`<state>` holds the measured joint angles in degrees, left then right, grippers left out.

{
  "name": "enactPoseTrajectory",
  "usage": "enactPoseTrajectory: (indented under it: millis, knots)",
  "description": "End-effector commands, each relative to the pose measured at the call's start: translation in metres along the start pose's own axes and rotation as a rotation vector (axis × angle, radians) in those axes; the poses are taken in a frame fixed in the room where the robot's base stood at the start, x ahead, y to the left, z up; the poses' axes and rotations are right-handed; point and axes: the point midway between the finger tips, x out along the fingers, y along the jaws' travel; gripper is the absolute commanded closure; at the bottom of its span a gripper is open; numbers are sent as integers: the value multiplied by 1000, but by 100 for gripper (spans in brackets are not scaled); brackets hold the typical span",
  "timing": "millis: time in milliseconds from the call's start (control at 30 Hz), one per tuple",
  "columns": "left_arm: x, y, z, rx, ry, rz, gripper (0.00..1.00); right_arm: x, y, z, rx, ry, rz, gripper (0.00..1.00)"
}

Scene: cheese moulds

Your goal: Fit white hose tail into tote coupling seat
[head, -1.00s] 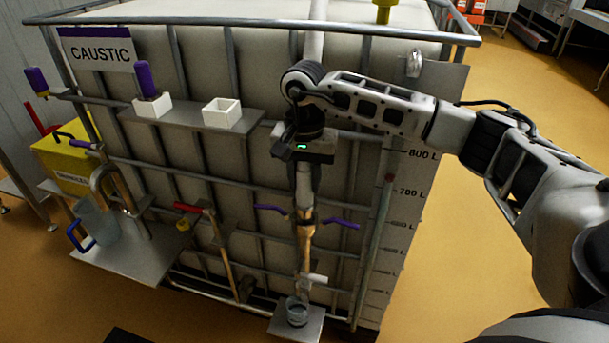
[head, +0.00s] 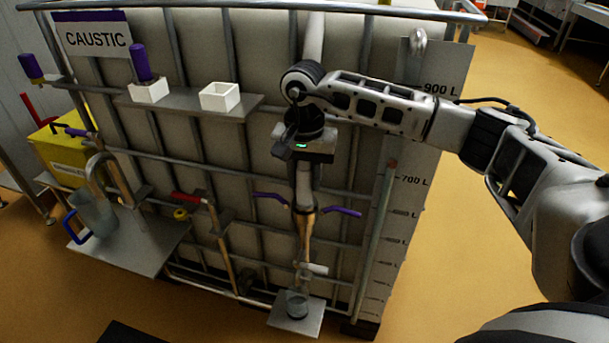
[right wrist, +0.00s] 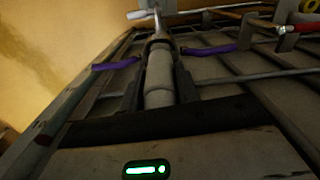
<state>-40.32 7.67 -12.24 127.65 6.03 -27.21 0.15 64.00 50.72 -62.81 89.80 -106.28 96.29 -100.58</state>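My right gripper (head: 304,178) points down at the front of the tote. In the right wrist view its two dark fingers (right wrist: 158,85) lie on either side of the white hose tail (right wrist: 158,72) and appear closed on it. In the head view the hose tail (head: 304,188) hangs upright below the gripper, in line with the tote coupling seat (head: 305,212). The seat has a purple lever (head: 343,211) spread out on each side. The tail's lower end meets the seat's top; how deep it sits I cannot tell. My left gripper is not in view.
A small shelf (head: 308,318) with a cup (head: 297,303) is under the seat's outlet. Tote bars (head: 250,190) run close behind the gripper. On the left are a shelf with white holders (head: 219,97), a red-handled valve (head: 187,198) and a jug (head: 92,212).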

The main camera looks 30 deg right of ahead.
Motion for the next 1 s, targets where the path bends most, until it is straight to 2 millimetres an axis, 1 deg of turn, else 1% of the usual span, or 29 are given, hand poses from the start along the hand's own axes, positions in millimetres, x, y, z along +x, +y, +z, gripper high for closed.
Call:
enactPoseTrajectory:
  millis: [33, 67, 100, 333, 467, 567, 667, 900, 1000]
  knots:
    - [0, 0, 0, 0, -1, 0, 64, 0, 0, 0, 0, 0, -1, 55]
    - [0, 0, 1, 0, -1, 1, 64, 0, 0, 0, 0, 0, -1, 47]
    - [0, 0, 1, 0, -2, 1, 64, 0, 0, 0, 0, 0, -1, 44]
    - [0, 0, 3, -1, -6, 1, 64, 0, 0, 0, 0, 0, 0, 44]
    - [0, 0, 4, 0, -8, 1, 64, -7, -1, 0, 0, 1, -2, 44]
    - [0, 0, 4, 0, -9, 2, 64, -21, -1, 0, 0, 2, -3, 44]
    - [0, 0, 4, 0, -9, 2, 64, -43, -1, -1, -1, 4, -6, 44]
    - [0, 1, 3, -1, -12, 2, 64, -103, -1, -1, 0, 4, -6, 44]
    - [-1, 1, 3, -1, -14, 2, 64, -124, -1, 0, 0, 3, -4, 44]
